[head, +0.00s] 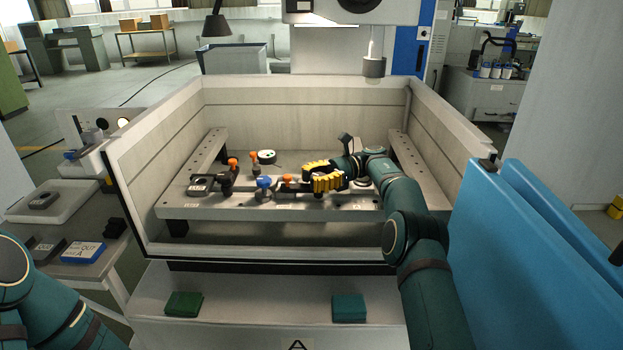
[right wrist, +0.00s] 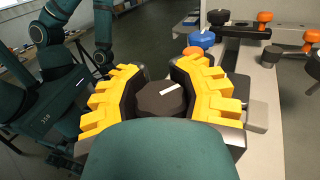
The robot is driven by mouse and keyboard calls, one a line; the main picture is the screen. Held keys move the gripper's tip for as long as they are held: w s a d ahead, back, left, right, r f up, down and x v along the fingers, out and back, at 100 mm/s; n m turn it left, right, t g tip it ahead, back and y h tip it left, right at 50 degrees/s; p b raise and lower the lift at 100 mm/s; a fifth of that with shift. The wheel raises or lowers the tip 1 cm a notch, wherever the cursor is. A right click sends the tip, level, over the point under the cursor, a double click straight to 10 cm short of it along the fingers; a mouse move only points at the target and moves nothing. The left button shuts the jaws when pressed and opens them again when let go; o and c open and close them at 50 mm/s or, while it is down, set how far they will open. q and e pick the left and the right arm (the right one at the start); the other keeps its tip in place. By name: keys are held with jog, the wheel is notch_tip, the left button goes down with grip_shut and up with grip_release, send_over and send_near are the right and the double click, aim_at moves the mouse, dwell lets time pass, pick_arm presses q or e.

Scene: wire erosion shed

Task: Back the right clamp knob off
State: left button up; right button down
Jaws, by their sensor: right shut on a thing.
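The right clamp knob (right wrist: 161,98) is dark, many-sided and has a white stripe on top. It sits between the two yellow fingers of my right gripper (right wrist: 163,92) in the right wrist view, and the fingers are shut on it. In the head view my right gripper (head: 322,174) is low over the right part of the grey fixture plate (head: 225,211), and its fingers hide most of the knob. My left arm shows at the lower left of the head view, but its gripper is out of the picture.
A blue knob (head: 264,182) and an orange knob (head: 287,179) stand left of my right gripper. Another dark clamp (head: 226,178) with an orange knob (head: 233,164) is further left. Tank walls (head: 131,207) surround the plate. A blue door (head: 520,260) stands at right.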

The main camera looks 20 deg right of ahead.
jog(key=shift+d, duration=0.1)
jog(key=shift+c, duration=2.2)
grip_release()
jog(key=shift+d+f, duration=0.1)
jog(key=shift+w+a+m+t, duration=0.1)
jog(key=shift+a+m+t, duration=0.15)
jog(key=shift+m+t, duration=0.55)
jog(key=shift+m+t+b, duration=0.3)
jog(key=shift+t+b, duration=0.05)
jog(key=shift+t, duration=0.55)
